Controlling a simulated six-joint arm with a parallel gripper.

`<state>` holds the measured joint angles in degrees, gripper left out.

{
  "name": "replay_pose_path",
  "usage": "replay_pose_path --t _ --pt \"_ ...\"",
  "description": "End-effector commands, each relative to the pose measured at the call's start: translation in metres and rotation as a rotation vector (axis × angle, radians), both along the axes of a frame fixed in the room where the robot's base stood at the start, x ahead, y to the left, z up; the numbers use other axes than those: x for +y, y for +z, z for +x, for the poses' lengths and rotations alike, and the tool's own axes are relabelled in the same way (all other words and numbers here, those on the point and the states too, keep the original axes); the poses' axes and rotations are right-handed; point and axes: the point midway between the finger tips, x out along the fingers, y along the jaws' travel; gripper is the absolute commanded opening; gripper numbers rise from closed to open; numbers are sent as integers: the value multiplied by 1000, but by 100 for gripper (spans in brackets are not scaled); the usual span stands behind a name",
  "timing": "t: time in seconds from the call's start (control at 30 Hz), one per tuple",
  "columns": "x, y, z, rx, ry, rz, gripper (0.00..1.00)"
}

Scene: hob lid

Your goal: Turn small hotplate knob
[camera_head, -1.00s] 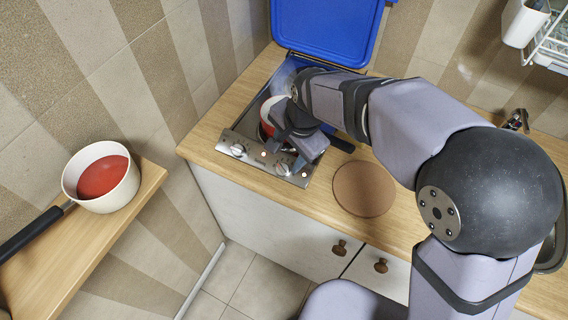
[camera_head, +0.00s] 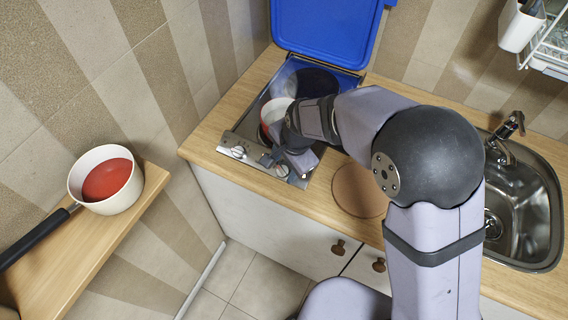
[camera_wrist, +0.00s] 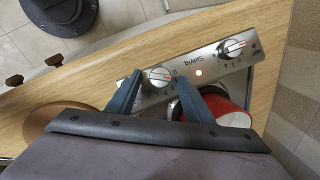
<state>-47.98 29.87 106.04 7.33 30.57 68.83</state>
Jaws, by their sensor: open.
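The steel hob panel (camera_head: 256,155) carries two round knobs on its front. The left knob (camera_head: 238,151) is clear of my gripper and also shows in the wrist view (camera_wrist: 233,47). The right knob (camera_head: 281,170) is at my gripper (camera_head: 287,169). In the wrist view, this knob (camera_wrist: 160,75) shows between the tips of my open fingers (camera_wrist: 158,78); whether they touch it I cannot tell. A red light (camera_wrist: 198,72) glows between the knobs. The frames do not label which knob serves the small hotplate.
A red and white pot (camera_head: 271,110) stands on the hob behind the panel, close to my gripper. The blue lid (camera_head: 325,30) is raised. A round brown board (camera_head: 358,192) lies right of the hob. Another pot (camera_head: 105,180) sits on the left shelf; a sink (camera_head: 520,205) is right.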

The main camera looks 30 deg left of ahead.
Motion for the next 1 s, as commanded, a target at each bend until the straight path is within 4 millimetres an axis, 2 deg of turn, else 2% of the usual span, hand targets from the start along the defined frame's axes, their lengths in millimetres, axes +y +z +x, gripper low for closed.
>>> replay_pose_path --t 0.4,0.57,0.6,1.0 --pt "2 -7 1 -1 1 1 47" --pt "2 -7 1 -1 1 1 9" --pt "2 -7 1 -1 1 1 6" --pt "3 -5 1 1 60 -34 6"
